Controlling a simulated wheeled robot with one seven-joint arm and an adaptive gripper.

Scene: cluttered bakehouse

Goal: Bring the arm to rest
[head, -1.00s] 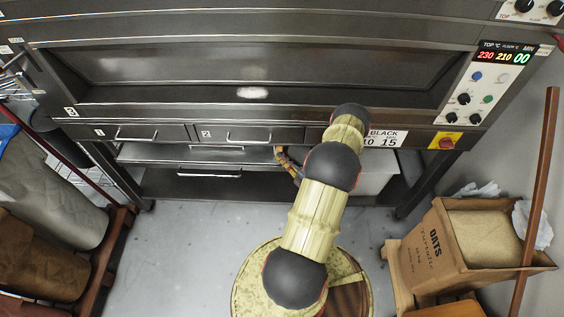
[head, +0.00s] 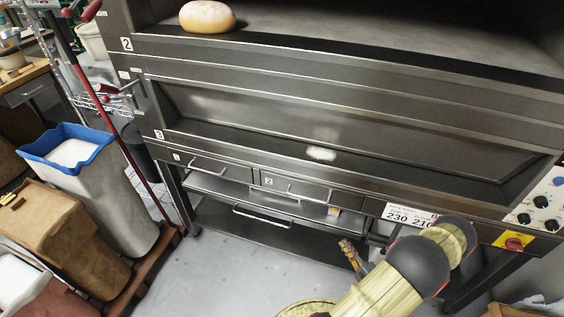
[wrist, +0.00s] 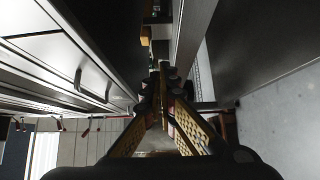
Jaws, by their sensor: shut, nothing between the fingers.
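My arm shows at the lower right of the head view, reaching forward and bending down in front of the oven. My gripper (head: 345,245) shows small below the drawer fronts, partly hidden by my own arm. In the wrist view my gripper (wrist: 162,85) has its two fingers drawn together at the tips, with nothing between them. It is close to the metal fronts at the oven's lower part.
The deck oven (head: 330,120) fills the back. A round loaf (head: 208,16) sits in its upper deck. Drawers (head: 305,188) and an open lower shelf (head: 260,235) lie beneath. A blue-rimmed bin (head: 70,150) and brown sacks (head: 50,230) stand left. Grey floor (head: 225,280) is clear between.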

